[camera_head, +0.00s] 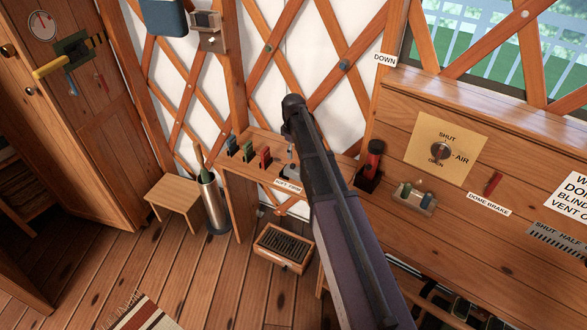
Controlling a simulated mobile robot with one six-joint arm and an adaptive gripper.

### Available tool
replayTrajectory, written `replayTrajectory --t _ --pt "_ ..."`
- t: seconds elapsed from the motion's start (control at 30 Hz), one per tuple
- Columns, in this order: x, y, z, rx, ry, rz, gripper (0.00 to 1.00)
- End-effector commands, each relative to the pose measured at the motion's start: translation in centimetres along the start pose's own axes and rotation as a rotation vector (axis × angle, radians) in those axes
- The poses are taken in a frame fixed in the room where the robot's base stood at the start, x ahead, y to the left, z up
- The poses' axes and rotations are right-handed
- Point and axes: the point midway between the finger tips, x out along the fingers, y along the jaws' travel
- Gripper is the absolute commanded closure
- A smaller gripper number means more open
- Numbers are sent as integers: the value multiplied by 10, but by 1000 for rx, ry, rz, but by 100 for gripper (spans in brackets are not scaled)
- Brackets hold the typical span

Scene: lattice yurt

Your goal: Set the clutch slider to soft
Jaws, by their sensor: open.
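The clutch slider (291,171) is a small pale fitting on the wooden ledge, with a white label (288,186) that seems to read soft and firm. My arm crosses in front of its right side, so its setting cannot be made out. My gripper (293,108) is at the dark far end of my arm, which rises from the bottom of the view. It appears above the slider in the picture, apart from it. Its fingers cannot be told apart, and nothing shows held in it.
A dark holder with a red-topped item (371,165) is just right of my arm. An air dial (440,152) and red dome brake lever (492,183) are further right.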

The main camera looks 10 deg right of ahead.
Motion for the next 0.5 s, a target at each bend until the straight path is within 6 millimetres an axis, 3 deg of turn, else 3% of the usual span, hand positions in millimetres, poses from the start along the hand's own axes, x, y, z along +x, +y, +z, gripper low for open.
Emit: replayTrajectory --t 0.5 --pt "44 0 0 0 0 0 40"
